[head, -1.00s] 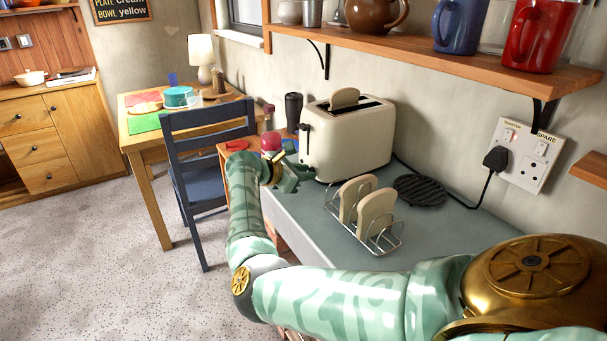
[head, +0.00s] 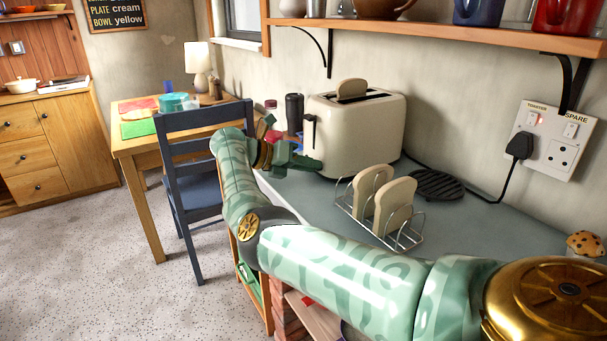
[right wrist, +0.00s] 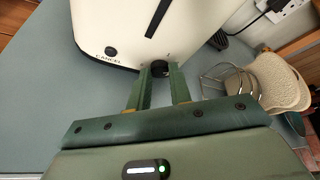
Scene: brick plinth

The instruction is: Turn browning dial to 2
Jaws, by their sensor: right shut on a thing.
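The cream toaster (head: 360,132) stands on the grey worktop with a slice of bread (head: 351,89) in its top. In the right wrist view the toaster's end face (right wrist: 100,25) shows a dark slot, a CANCEL button (right wrist: 110,51) and the dark browning dial (right wrist: 160,67). My right gripper (right wrist: 161,75) has its two fingers on either side of the dial, shut on it. In the head view the right gripper (head: 306,162) is at the toaster's near left end, and the dial is hidden. The dial's setting cannot be read. My left gripper is out of view.
A wire toast rack (head: 372,222) with two slices stands in front of the toaster. A shelf (head: 440,30) overhangs the worktop. A dark blue chair (head: 207,185) stands left.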

